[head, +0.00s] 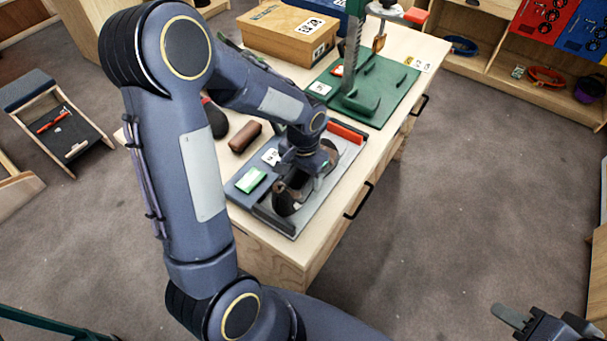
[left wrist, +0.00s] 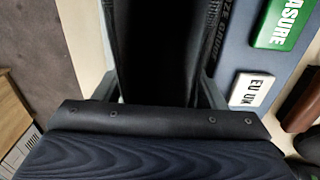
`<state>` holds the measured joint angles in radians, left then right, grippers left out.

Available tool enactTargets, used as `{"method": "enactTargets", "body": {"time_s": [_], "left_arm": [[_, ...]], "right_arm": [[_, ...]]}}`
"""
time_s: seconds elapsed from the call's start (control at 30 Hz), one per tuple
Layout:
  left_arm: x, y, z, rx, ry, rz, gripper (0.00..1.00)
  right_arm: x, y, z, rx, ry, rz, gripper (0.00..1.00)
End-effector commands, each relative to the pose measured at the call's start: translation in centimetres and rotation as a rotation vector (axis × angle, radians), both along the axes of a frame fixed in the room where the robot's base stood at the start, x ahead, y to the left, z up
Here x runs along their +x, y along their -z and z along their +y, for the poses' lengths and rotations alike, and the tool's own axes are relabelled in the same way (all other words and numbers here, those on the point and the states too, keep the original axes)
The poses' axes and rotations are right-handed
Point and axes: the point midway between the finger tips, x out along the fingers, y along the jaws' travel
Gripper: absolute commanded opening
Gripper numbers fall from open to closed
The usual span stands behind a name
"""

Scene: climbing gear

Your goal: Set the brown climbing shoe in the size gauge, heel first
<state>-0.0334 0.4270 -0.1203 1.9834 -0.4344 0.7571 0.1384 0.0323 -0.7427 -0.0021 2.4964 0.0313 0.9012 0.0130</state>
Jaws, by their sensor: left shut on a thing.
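The brown climbing shoe (head: 287,200) is at the size gauge (head: 318,203) on the bench, largely covered by my left gripper (head: 300,182). One end of the shoe points toward the gauge's near end, and brown also shows on the far side of the gripper. My left gripper is shut on the shoe. In the left wrist view, the dark shoe (left wrist: 160,60) fills the space between the fingers. I cannot tell whether the heel touches the gauge's red block (head: 346,133). My right gripper (head: 512,318) is partly in view at the lower right, away from the bench; its opening is unclear.
A brown roll (head: 245,137) and a dark rounded object (head: 215,118) lie left of the gauge. A green stand (head: 385,90) and a cardboard box (head: 287,33) are farther back. A green label block (head: 251,179) sits on the gauge's left side. The floor right of the bench is clear.

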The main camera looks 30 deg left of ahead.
Motion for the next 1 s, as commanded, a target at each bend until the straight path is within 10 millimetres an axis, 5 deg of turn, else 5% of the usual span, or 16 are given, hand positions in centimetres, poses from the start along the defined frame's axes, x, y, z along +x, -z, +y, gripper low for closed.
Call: {"method": "enactTargets", "body": {"time_s": [0.47,0.5,0.67,1.0], "left_arm": [[-0.19,0.66,-0.05,-0.001,0.001,0.006,0.35],[-0.21,0.69,-0.06,-0.001,0.001,0.007,0.65],[-0.15,0.61,-0.04,-0.001,0.001,0.005,0.86],[-0.07,0.36,0.01,0.000,0.000,0.002,0.90]], "right_arm": [[0.00,0.39,0.00,0.000,0.000,0.000,0.36],[0.00,0.40,0.00,0.000,0.000,0.000,0.36],[0.00,0.39,0.00,0.000,0.000,0.000,0.36],[0.00,0.31,0.00,0.000,0.000,0.000,0.36]]}}
